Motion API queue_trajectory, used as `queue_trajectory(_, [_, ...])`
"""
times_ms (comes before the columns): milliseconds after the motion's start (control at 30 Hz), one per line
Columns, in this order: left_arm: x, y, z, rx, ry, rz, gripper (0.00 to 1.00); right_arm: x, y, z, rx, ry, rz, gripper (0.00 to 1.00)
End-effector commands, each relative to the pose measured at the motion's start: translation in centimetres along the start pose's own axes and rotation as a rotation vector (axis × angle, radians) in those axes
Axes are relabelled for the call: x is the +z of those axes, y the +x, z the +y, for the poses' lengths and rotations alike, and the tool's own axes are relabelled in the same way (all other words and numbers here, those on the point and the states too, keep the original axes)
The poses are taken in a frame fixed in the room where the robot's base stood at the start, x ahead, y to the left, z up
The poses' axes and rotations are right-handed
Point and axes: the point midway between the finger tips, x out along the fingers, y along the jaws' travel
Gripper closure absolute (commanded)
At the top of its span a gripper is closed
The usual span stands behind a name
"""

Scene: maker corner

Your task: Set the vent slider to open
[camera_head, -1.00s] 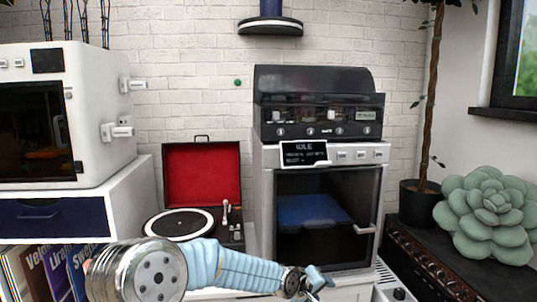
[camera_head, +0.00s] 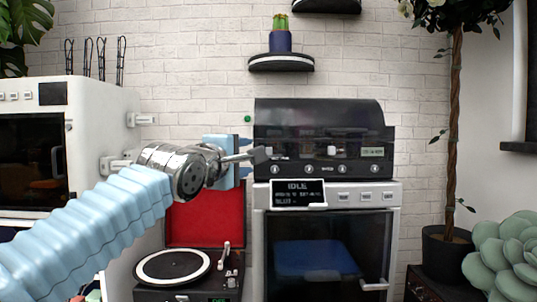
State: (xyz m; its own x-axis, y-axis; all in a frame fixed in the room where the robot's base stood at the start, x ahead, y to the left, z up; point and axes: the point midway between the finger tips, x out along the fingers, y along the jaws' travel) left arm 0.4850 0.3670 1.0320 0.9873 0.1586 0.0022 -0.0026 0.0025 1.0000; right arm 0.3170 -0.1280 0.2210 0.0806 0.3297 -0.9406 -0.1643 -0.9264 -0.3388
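The machine with the "IDLE" display (camera_head: 298,193) stands right of centre. I cannot tell which control is the vent slider; the labels are too small to read. My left gripper (camera_head: 258,155) comes in from the left at the height of the strip, its tip just in front of or beside the unit's left edge. Contact is unclear. I see nothing held, and its finger opening cannot be made out. My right gripper is out of view.
A white machine (camera_head: 90,95) with side handles stands at the left. A record player (camera_head: 172,268) with a raised red lid is below my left arm. A potted tree (camera_head: 446,250) and a succulent (camera_head: 500,255) are at the right.

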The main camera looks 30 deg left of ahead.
Motion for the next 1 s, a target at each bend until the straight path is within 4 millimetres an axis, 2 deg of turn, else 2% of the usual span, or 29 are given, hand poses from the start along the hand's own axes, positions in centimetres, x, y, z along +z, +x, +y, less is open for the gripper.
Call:
queue_trajectory(300, [0.1, 7.0, 0.1, -0.005, 0.001, -0.003, 0.49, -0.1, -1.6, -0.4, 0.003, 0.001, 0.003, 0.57])
queue_trajectory(500, [0.1, 10.9, 0.0, -0.004, 0.002, -0.002, 0.49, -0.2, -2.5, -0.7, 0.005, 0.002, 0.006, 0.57])
queue_trajectory(700, [0.1, 12.8, -0.1, -0.002, 0.003, -0.002, 0.49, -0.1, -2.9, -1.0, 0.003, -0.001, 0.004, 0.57])
queue_trajectory(1000, [0.1, 13.0, -0.2, -0.002, 0.003, -0.002, 0.49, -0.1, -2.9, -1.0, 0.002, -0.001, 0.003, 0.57])
